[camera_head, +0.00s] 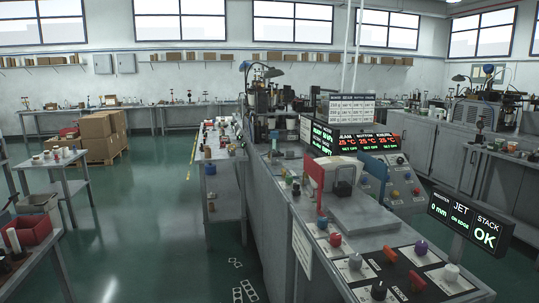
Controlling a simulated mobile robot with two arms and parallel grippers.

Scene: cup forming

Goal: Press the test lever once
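Several knobbed levers stand on the grey machine top at the lower right. Neither of my grippers is in view.
A display (466,222) at the right reads "0 mm", "JET", "STACK" and "OK". Another display (358,143) shows red temperatures of 25 °C. A side table (224,206) stands left of the machine. Cardboard boxes (99,139) stand on a pallet farther left. Green floor (140,235) is clear between.

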